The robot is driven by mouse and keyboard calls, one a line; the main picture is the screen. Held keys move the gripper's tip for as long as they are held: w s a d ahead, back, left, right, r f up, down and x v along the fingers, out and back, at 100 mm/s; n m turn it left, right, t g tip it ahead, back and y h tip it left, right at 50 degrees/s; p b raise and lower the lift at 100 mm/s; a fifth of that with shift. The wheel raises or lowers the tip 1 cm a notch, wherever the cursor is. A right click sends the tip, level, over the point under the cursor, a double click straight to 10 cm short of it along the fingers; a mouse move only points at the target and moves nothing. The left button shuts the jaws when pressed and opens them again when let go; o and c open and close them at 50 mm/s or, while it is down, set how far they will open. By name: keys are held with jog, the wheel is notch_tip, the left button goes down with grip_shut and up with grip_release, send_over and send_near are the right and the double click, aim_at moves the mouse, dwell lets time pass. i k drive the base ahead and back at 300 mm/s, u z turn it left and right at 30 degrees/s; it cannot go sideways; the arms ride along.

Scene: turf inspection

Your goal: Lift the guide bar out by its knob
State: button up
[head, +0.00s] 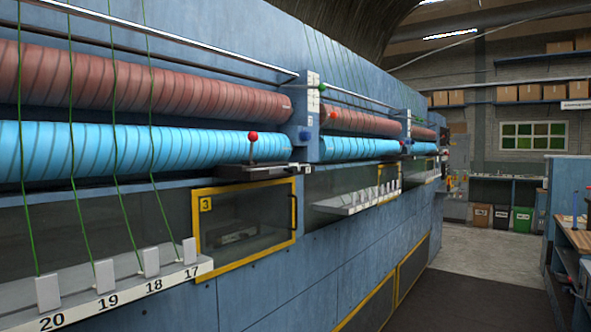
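A dark flat bar (250,171) lies level along the machine's front, just above the yellow-framed window. A red ball knob (252,136) stands upright on a thin stem from it, in front of the blue roller. This looks like the guide bar; its seat and far end are hard to make out. My gripper is not in view.
The yellow-framed window marked 3 (245,223) is closed below the bar. A numbered ledge (130,289) with white tabs and taut green strands is at left. A bench (575,232) stands at right. The dark floor mat (450,300) is clear.

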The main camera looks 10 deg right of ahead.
aim_at(293, 168)
jog(key=z, duration=1.15)
jog(key=i, duration=0.85)
jog(key=u, duration=1.9)
